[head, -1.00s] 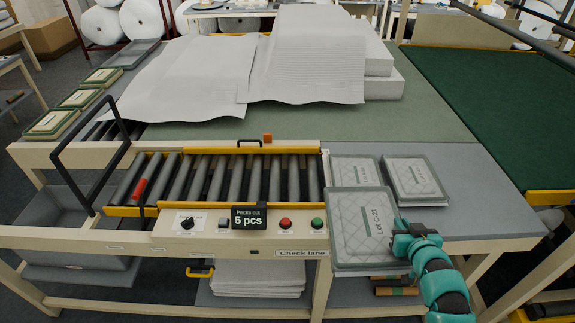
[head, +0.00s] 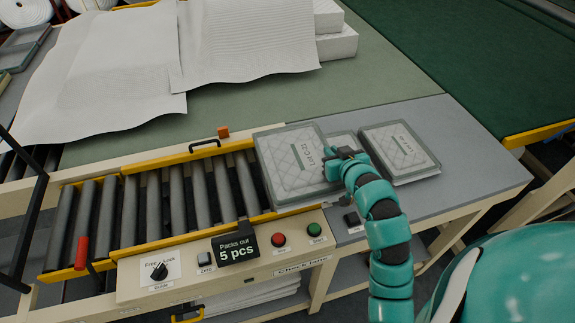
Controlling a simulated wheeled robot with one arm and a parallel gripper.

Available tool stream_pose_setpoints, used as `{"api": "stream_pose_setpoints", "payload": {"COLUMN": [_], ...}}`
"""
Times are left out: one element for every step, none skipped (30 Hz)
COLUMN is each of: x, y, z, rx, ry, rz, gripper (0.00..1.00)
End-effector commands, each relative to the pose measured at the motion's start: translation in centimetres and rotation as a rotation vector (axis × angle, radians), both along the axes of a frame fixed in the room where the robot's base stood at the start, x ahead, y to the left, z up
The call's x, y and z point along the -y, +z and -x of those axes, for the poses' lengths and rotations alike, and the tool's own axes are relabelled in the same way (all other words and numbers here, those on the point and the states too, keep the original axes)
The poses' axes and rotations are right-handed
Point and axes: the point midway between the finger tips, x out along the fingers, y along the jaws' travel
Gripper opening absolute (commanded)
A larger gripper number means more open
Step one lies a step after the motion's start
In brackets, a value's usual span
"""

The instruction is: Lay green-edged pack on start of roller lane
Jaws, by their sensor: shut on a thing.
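My gripper (head: 343,156) is shut on the right edge of a green-edged pack (head: 291,172), a flat clear-covered pack with quilted white wadding and a printed label. The held pack is over the right end of the roller lane (head: 150,212) and partly over the grey table beside it. Whether it touches the rollers cannot be told. A second pack (head: 345,143) lies partly hidden behind the held pack and my gripper. A third pack (head: 399,150) lies on the grey table to the right. My gripper's fingertips are partly hidden.
Yellow rails (head: 200,243) edge the lane, and a red piece (head: 82,252) stands at its left part. White sheets (head: 240,45) lie behind. The grey table (head: 455,185) is clear at right.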

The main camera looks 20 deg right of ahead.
Motion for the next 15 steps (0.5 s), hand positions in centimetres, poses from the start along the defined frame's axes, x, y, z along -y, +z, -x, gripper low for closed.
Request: {"api": "stream_pose_setpoints", "payload": {"x": [-0.4, -0.6, -0.8, -1.0, -1.2, -1.4, -1.6, -1.7, -1.8, -1.9, -2.0, -2.2, -2.3, -2.5, -2.7], "y": [-1.0, -1.2, -1.3, -1.4, -1.5, -1.7, -1.8, -2.0, -2.2, -2.3, -2.3, -2.4, -2.5, -2.5, -2.7], "z": [-0.6, -0.8, -1.2, -1.4, -1.7, -2.0, -2.2, -2.4, -2.7, -2.9, -3.1, -3.4, -3.6, -3.8, -4.0], "rx": [0.005, 0.005, 0.004, 0.005, 0.005, 0.006, 0.006, 0.006, 0.004, 0.004, 0.005, 0.007, 0.007, 0.007, 0.005], "ry": [0.003, 0.003, 0.003, 0.003, 0.003, 0.003, 0.003, 0.003, 0.002, 0.001, 0.002, 0.002, 0.001, 0.002, 0.003], "rz": [0.000, 0.000, 0.000, 0.000, 0.000, 0.000, 0.000, 0.000, 0.000, 0.000, 0.000, 0.000, 0.000, 0.000, -0.001], "gripper": [0.00, 0.00, 0.00, 0.00, 0.00, 0.00, 0.00, 0.00, 0.00, 0.00, 0.00, 0.00, 0.00, 0.00, 0.00]}}
